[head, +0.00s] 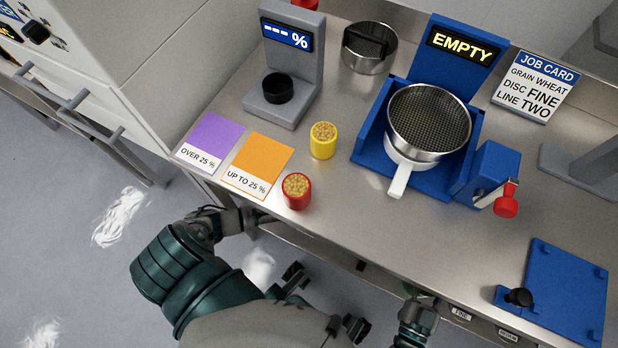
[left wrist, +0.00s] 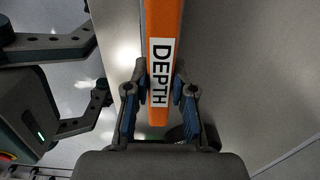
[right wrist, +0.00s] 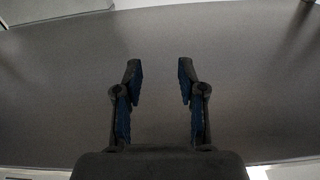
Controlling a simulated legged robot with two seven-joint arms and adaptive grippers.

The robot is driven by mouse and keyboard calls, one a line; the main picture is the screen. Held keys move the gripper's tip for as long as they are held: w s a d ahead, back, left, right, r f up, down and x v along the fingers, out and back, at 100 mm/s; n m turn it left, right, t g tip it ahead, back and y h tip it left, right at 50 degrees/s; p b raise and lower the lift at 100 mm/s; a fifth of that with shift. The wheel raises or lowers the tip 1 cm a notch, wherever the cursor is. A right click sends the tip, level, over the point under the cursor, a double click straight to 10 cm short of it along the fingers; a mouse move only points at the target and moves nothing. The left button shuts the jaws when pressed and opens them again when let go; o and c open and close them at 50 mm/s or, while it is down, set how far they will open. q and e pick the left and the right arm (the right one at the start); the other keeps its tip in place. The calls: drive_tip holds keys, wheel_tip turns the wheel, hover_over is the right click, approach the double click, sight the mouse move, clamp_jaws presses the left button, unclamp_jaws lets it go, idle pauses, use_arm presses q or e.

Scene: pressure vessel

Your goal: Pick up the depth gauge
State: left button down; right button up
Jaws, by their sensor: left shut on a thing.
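The depth gauge (left wrist: 167,25) is an orange bar with a white label reading DEPTH, seen in the left wrist view. My left gripper (left wrist: 160,78) is shut on it, with one finger on each side of the bar near the label. The gauge runs out of the top of that view, so its far end is hidden. I cannot make out the gauge in the head view. My right gripper (right wrist: 157,70) is open in the right wrist view, with nothing between its fingers, facing a plain grey surface.
On the steel bench stand a red cup (head: 297,193), a yellow cup (head: 323,143), a grey meter (head: 286,70) and a blue station with a sieve (head: 428,120). A blue plate (head: 566,285) lies at the right. The front middle of the bench is clear.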

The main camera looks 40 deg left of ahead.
use_arm(q)
drive_tip(key=shift+s+a+f, duration=0.15)
drive_tip(key=shift+a, duration=0.1)
drive_tip(key=r+p, duration=0.2)
drive_tip(key=r, duration=0.1)
drive_tip(key=shift+d+r, duration=0.3)
drive_tip(key=shift+d, duration=0.05)
drive_tip(key=shift+s+d+r, duration=0.2)
drive_tip(key=shift+s+d, duration=0.1)
drive_tip(key=shift+d, duration=0.1)
drive_tip(key=s+d+r+p, duration=0.1)
drive_tip(key=s+d+p, duration=0.2)
drive_tip(key=s+d, duration=0.7)
drive_tip(key=shift+s+d+p, duration=0.25)
drive_tip(key=shift+s+p, duration=0.05)
drive_tip(key=shift+p, duration=0.1)
use_arm(e)
drive_tip(key=s+d+f+g+h, duration=0.3)
drive_tip(key=s+d+f+g, duration=0.1)
drive_tip(key=s+f+g, duration=0.6)
drive_tip(key=shift+d+f+g, duration=0.35)
drive_tip(key=shift+f+g, duration=0.35)
drive_tip(key=shift+f, duration=0.25)
